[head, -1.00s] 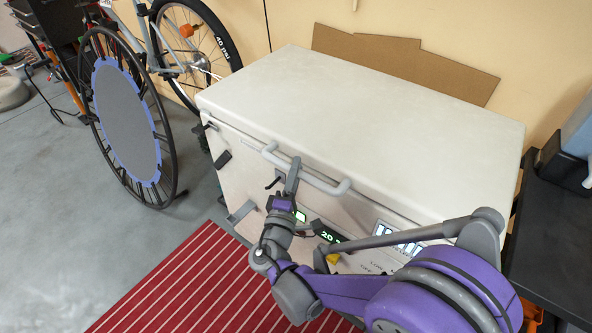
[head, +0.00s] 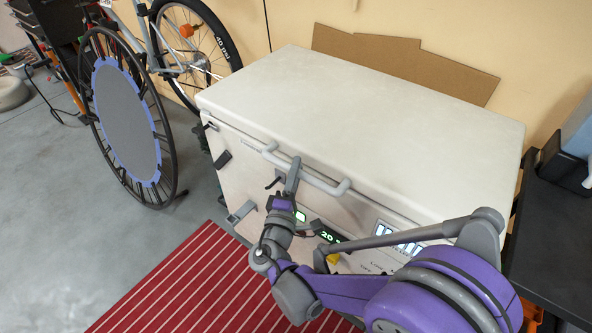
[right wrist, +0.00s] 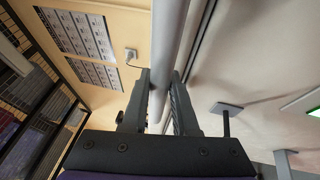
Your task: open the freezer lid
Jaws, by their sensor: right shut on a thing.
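The white chest freezer (head: 255,180) stands against the wall, and its lid (head: 360,105) lies closed on top. A grey bar handle (head: 325,184) runs along the lid's front edge. My right gripper (head: 293,168) is shut on the handle, left of the handle's middle. In the right wrist view the handle (right wrist: 168,60) passes between the two fingers of the right gripper (right wrist: 160,95). My right arm covers part of the freezer's front panel and its displays. My left gripper is not in view.
A bicycle (head: 190,45) and a round black-rimmed wheel-like frame (head: 125,120) stand left of the freezer. A dark table (head: 555,230) stands close on the right. A brown board (head: 405,62) leans behind the lid. A red striped mat (head: 185,285) lies in front.

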